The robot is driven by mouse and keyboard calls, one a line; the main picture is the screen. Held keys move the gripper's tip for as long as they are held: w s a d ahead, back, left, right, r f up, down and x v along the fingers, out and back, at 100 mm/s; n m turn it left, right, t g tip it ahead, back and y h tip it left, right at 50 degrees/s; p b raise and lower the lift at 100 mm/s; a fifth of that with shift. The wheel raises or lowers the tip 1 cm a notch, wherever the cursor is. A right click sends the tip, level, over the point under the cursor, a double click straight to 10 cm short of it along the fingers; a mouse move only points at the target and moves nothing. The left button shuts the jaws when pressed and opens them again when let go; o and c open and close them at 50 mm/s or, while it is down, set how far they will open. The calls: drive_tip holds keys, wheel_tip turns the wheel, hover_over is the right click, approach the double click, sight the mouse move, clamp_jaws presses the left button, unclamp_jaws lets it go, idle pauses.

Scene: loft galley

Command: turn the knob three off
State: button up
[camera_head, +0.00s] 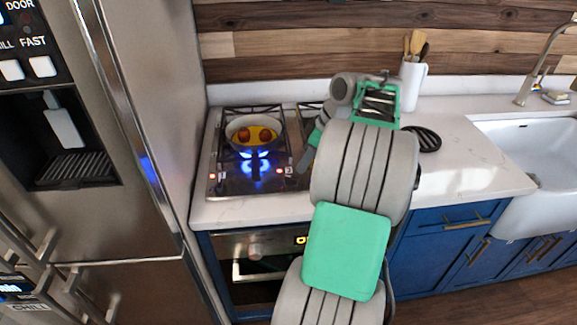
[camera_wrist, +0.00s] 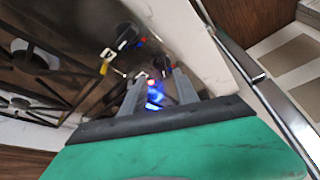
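The stove top (camera_head: 222,180) has a lit burner with a blue flame (camera_head: 257,154) under a pan (camera_head: 233,127). My gripper (camera_head: 303,166) is low over the front of the stove top, right of the flame. In the wrist view my gripper (camera_wrist: 160,74) has its two fingers apart, with a small dark shape and a blue glow between them. I cannot tell whether that shape is knob three or whether the fingers touch it. A dark knob (camera_wrist: 126,37) with pale marks shows beyond the fingers. My arm hides the right part of the stove top.
The pan holds round reddish food, and its dark handle points to the front. A steel fridge (camera_head: 135,130) stands close on the left. A white utensil holder (camera_head: 411,85), a black trivet (camera_head: 428,139) and a sink (camera_head: 530,150) are to the right. The oven (camera_head: 245,265) is below.

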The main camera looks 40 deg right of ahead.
sight(294, 177)
drive_tip(key=x, duration=0.7)
drive_tip(key=shift+a, duration=0.25)
drive_tip(key=shift+r, duration=0.1)
clamp_jaws()
